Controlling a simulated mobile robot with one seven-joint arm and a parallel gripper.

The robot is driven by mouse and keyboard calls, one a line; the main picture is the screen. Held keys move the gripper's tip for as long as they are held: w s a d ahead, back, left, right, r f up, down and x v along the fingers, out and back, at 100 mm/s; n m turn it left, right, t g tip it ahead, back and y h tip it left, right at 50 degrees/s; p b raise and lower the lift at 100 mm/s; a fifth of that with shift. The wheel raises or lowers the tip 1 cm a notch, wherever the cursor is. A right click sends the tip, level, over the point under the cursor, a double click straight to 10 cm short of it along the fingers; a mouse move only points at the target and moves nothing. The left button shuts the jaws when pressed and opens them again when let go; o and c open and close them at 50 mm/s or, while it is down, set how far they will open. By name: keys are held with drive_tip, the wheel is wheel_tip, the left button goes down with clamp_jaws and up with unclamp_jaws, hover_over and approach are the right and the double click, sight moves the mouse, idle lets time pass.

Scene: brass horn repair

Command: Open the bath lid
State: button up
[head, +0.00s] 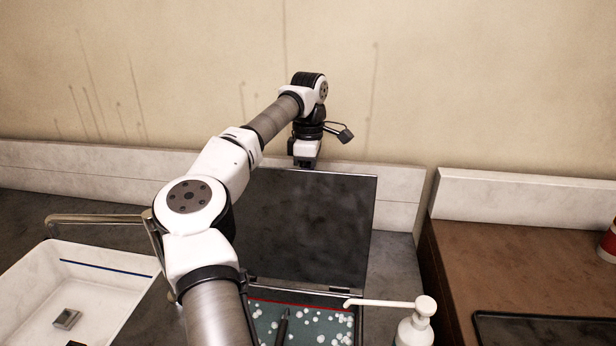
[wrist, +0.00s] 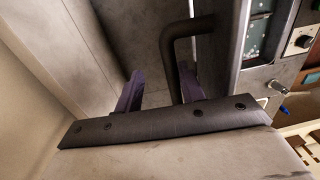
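The bath lid (head: 312,225) is a dark grey panel standing almost upright at the back of the bath in the head view. The bath below it is open and shows teal liquid (head: 308,330) with white bubbles and a dark slim object (head: 283,326) in it. My gripper (head: 303,164) points down at the lid's top edge; its fingertips are mostly hidden there. In the wrist view my gripper's purple fingers (wrist: 160,78) are spread apart. A dark bent handle (wrist: 171,45) reaches between them, close to the right finger, with a gap to the left one. Whether it touches is unclear.
A white sink (head: 25,295) with a metal tap (head: 95,218) is at left. A white pump bottle (head: 415,325) stands right of the bath. A brown bench (head: 500,250) with a black tray (head: 550,330) lies further right. The wall is close behind my gripper.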

wheel_tip(320, 180, up, 14)
drive_tip(key=w, duration=0.1)
idle(0.7)
drive_tip(key=shift+f, duration=0.1)
idle(0.3)
